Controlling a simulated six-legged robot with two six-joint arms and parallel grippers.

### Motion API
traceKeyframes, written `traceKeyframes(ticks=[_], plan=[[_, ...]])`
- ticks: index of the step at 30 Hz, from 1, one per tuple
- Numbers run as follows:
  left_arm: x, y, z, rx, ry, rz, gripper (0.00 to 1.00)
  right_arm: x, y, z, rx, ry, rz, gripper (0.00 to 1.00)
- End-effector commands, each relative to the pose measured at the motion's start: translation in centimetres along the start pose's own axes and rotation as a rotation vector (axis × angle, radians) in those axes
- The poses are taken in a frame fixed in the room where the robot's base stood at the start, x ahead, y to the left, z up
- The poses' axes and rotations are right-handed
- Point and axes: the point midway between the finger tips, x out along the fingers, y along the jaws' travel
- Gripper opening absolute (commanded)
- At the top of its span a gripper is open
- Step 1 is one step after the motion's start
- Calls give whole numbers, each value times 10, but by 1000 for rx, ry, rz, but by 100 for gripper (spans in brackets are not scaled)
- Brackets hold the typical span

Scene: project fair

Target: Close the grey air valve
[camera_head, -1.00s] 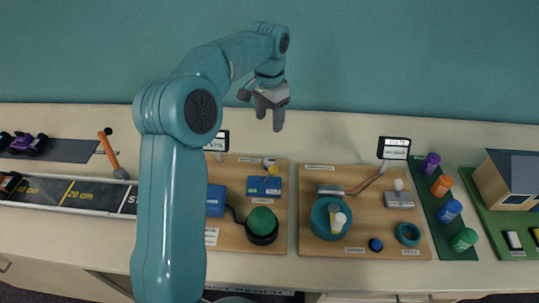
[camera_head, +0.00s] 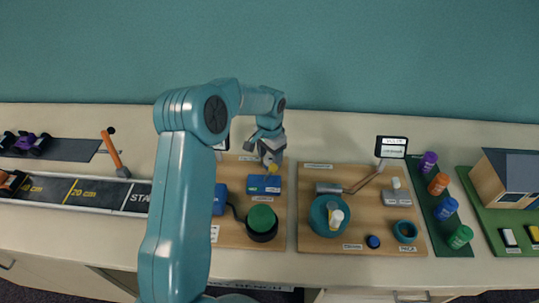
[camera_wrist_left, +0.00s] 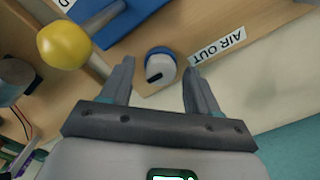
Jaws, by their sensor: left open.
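My left gripper (camera_head: 270,160) is open over the back of the left wooden board, close to a blue block (camera_head: 264,185). In the left wrist view, a round blue-and-white fitting (camera_wrist_left: 160,66) with a dark slot lies between the open fingertips in the picture, beside an "AIR OUT" label (camera_wrist_left: 217,46). I cannot tell the height gap; no grip shows. A grey lever (camera_wrist_left: 104,16) on the blue block and a yellow ball (camera_wrist_left: 63,45) are at upper left. I cannot tell which part is the grey valve. My right gripper is not in view.
A green dome (camera_head: 261,217) stands at the front of the left board. The right wooden board (camera_head: 310,245) holds a teal bowl (camera_head: 318,215), a hammer-like tool (camera_head: 328,188) and a grey block (camera_head: 397,197). Colored bottles (camera_head: 440,183) stand farther right. The wall is behind.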

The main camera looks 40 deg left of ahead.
Motion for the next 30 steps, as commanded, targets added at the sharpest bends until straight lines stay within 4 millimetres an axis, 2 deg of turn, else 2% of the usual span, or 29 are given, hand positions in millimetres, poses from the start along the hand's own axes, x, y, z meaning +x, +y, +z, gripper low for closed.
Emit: traceKeyframes(ticks=[3, 4, 9, 20, 30], plan=[[0, 0, 0, 0, 1, 0, 61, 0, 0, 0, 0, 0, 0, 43], [0, 0, 0, 0, 0, 0, 57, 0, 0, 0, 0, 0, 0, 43], [0, 0, 0, 0, 0, 0, 4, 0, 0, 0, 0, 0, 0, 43], [0, 0, -1, 45, 3, 0, 5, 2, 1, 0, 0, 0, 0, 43], [0, 0, -1, 283, 5, -1, 5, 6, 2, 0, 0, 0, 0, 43]])
